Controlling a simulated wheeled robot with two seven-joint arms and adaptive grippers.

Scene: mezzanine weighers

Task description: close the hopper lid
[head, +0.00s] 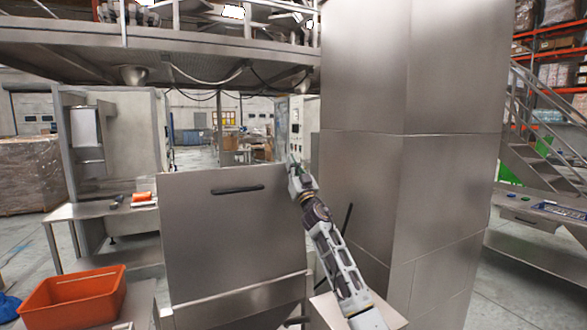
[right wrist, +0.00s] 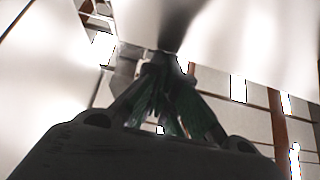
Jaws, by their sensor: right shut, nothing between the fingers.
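The hopper lid (head: 232,235) is a flat grey metal panel with a black bar handle (head: 237,189) near its top edge. It stands raised, nearly upright, above the hopper's front rim (head: 240,300). My right gripper (head: 293,162) is at the lid's upper right corner, between the lid and the big metal column. Whether it touches the lid cannot be told. In the right wrist view its fingers (right wrist: 167,58) come together at the tips, shut and empty, beside a pale blurred surface. My left gripper is not in view.
A tall metal column (head: 410,130) stands close to the right of my right arm. An orange bin (head: 75,297) sits at the lower left. A steel side table (head: 90,211) and cabinet (head: 135,135) stand behind left. A mezzanine deck (head: 180,65) spans overhead.

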